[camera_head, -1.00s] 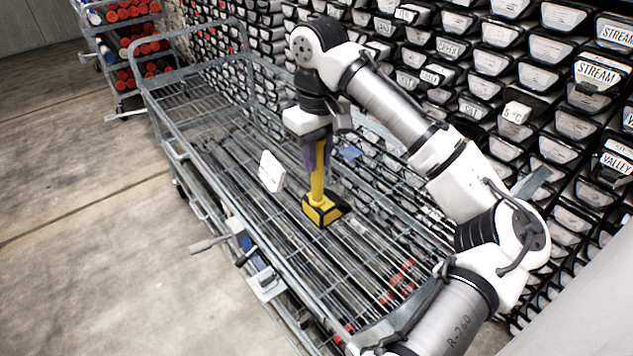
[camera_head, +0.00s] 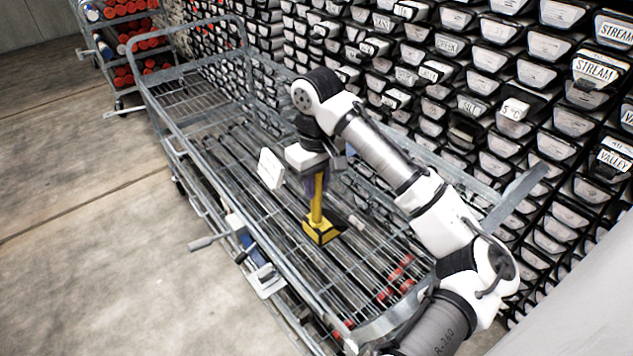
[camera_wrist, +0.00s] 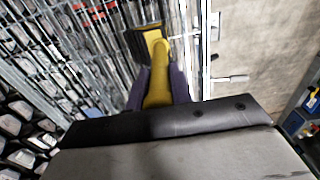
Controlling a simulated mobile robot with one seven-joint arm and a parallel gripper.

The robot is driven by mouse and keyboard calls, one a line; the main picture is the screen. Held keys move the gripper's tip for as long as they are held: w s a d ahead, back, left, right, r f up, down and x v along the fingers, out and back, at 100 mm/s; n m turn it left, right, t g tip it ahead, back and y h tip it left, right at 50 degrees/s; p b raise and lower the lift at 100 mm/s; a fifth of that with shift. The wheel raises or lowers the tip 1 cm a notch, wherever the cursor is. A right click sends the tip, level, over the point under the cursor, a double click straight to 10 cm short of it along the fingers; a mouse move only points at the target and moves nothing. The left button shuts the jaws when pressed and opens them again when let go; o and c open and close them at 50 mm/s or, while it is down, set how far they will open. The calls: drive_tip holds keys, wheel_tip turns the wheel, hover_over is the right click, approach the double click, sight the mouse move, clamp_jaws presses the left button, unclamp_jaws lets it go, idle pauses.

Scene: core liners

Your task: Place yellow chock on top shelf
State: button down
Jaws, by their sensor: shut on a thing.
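The yellow chock (camera_head: 322,230) has a yellow handle and a yellow-and-black wedge base. My gripper (camera_head: 317,180) is shut on its handle, and the chock hangs upright with the base down. In the wrist view the chock (camera_wrist: 158,75) shows between the two purple fingers of my gripper (camera_wrist: 157,88). The top shelf (camera_head: 230,165) is the wire deck of the metal trolley, and the chock's base is over it. I cannot tell whether the base touches the wires.
A white sign card (camera_head: 270,168) stands left of my gripper on the trolley. Racks of labelled core trays (camera_head: 480,90) line the far side. Red-capped tubes (camera_head: 400,275) lie below the wire deck. Another rack with red-capped cores (camera_head: 125,40) stands at the back left. The deck's far left is clear.

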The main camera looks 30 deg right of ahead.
drive_tip(key=c, duration=1.3)
unclamp_jaws()
drive_tip(key=shift+o, duration=0.2)
